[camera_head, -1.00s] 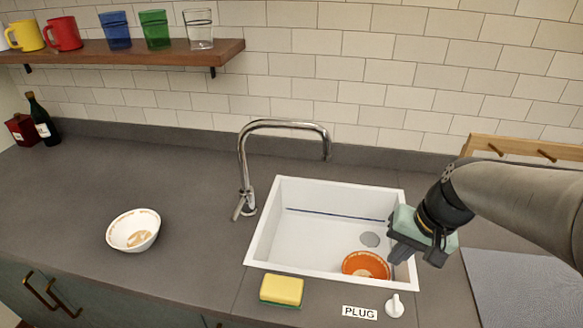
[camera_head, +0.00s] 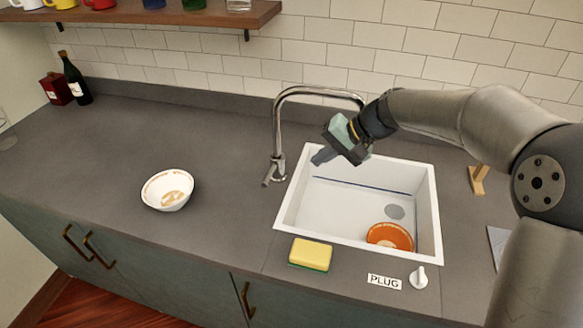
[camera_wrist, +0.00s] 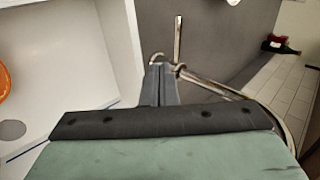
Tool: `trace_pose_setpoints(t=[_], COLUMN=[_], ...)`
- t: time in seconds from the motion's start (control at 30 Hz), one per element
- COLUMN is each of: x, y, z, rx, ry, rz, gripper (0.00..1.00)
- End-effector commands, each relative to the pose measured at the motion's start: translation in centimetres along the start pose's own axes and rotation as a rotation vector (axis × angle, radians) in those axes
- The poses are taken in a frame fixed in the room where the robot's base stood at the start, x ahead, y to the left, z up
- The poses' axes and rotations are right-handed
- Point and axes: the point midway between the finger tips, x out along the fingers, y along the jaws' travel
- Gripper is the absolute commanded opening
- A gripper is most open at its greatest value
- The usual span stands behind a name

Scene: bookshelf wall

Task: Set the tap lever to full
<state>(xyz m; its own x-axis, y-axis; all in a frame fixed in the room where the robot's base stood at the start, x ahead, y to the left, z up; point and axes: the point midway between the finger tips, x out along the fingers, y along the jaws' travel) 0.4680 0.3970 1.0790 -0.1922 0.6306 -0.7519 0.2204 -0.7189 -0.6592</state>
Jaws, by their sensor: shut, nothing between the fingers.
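The chrome tap (camera_head: 277,130) stands at the left rear corner of the white sink, its spout arching to the right. Its small lever (camera_head: 268,177) is low on the tap body and points toward the front. My gripper (camera_head: 318,160) is over the left part of the sink, to the right of the tap body, with its fingers shut and empty. In the wrist view the shut fingers (camera_wrist: 160,78) lie near the tap in the picture, and the lever (camera_wrist: 178,40) shows just beyond them. I cannot tell whether they touch.
The white sink (camera_head: 432,215) holds an orange bowl (camera_head: 390,237). A yellow sponge (camera_head: 310,254), a PLUG label (camera_head: 384,282) and a white knob (camera_head: 418,277) are along the front. A white bowl (camera_head: 168,190) is on the left counter. A wooden shelf (camera_head: 170,20) is above.

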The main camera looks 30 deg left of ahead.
Motion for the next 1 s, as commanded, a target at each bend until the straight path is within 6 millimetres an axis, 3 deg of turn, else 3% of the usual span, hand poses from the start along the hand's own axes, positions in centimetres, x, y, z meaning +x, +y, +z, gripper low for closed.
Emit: trace_pose_setpoints(t=[0.17,0.53,0.8,1.0], x=[2.4,10.0,12.4,12.8], y=[-0.1,-0.3,-2.2,-2.4], z=[0.1,0.2,0.1,0.0], rx=[0.002,0.0,0.0,0.001], ry=[-0.005,-0.005,-0.001,0.0], rz=[0.002,0.001,0.002,0.001], gripper=[0.0,0.0,0.0,0.0])
